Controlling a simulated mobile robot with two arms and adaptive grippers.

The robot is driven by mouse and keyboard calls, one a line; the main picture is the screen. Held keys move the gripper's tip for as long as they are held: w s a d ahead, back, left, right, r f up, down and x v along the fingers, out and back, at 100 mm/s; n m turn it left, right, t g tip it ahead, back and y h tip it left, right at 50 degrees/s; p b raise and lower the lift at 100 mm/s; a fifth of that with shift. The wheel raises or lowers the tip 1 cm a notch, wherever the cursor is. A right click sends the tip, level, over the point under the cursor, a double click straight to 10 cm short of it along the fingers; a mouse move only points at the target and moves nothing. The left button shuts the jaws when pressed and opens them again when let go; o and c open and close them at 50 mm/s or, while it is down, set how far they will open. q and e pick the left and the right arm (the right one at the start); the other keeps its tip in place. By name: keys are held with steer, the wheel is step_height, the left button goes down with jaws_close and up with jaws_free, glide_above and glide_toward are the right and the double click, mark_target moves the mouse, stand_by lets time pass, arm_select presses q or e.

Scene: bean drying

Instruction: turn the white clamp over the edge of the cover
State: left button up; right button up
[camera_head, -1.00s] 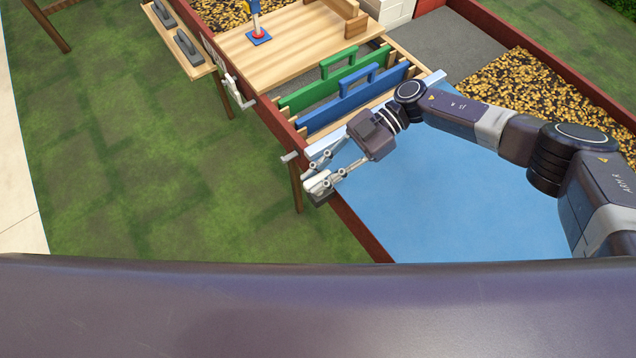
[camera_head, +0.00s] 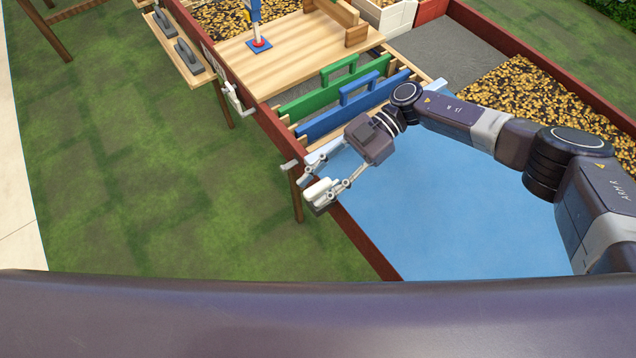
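The blue cover (camera_head: 440,205) lies spread over the near part of the red-walled bed, with a pale blue bar (camera_head: 333,146) along its far edge. A white, crank-shaped clamp (camera_head: 236,97) sits on the outside of the left red wall, beyond the cover. A short pale grey peg (camera_head: 289,165) sticks out of the same wall near the bar's left end. My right gripper (camera_head: 317,175) is over the wall at the cover's far left corner, fingers spread and pointing left. Nothing shows clearly between them; contact with the bar or peg cannot be told. My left gripper is not visible.
A blue-handled board (camera_head: 345,112) and a green-handled board (camera_head: 335,88) stand across the bed behind the bar. A wooden board (camera_head: 285,55) lies beyond them. A side shelf (camera_head: 183,55) holds two grey floats. Grass lies open to the left.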

steer(key=shift+d, duration=0.1)
steer(key=v, duration=1.1)
steer(key=shift+w+d+r, duration=0.2)
steer(key=shift+d, duration=0.1)
